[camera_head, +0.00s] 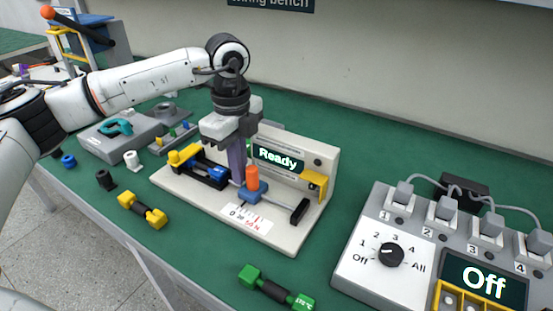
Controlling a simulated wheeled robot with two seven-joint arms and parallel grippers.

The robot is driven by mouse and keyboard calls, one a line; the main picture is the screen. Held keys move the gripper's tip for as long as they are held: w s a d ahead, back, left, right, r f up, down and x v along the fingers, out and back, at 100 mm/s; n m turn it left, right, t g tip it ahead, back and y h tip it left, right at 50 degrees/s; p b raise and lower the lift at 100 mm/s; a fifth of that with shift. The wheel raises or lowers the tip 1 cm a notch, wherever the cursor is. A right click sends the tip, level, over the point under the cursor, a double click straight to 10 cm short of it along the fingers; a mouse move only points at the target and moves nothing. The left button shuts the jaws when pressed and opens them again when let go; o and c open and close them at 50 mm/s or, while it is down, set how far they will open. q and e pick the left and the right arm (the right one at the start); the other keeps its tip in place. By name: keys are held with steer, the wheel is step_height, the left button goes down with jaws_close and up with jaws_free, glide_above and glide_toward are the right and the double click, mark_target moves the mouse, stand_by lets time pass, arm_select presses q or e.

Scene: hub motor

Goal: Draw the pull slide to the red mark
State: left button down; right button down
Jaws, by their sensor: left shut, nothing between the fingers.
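The pull tester has a beige base (285,238) and a display reading "Ready" (278,159). Its pull slide is a blue block (250,196) with an upright orange peg (252,178), on a rod that runs to a black end piece (300,211). A white scale (246,220) lies in front of the slide, with its higher figures in red; the red mark itself is too small to place exactly. My left gripper (238,180) points down, shut and empty, just left of the orange peg; I cannot tell whether it touches it. My right gripper is out of view.
A yellow and blue clamp (187,154) sits at the tester's left end. A yellow-black piece (142,210) and a green-black piece (275,287) lie in front. A grey switch box (375,265) with an "Off" display stands right. Green bench shows between.

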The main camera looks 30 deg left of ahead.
mark_target(250, 167)
arm_select(q)
steer(key=shift+s+d+r, duration=0.1)
steer(key=shift+d, duration=1.1)
steer(key=shift+s+d, duration=0.1)
steer(key=shift+d, duration=1.05)
steer(key=shift+a, duration=0.85)
steer(key=shift+w+r+p, duration=0.1)
steer(key=shift+r+p, duration=3.05)
steer(key=shift+r, duration=0.8)
steer(key=shift+f, duration=0.1)
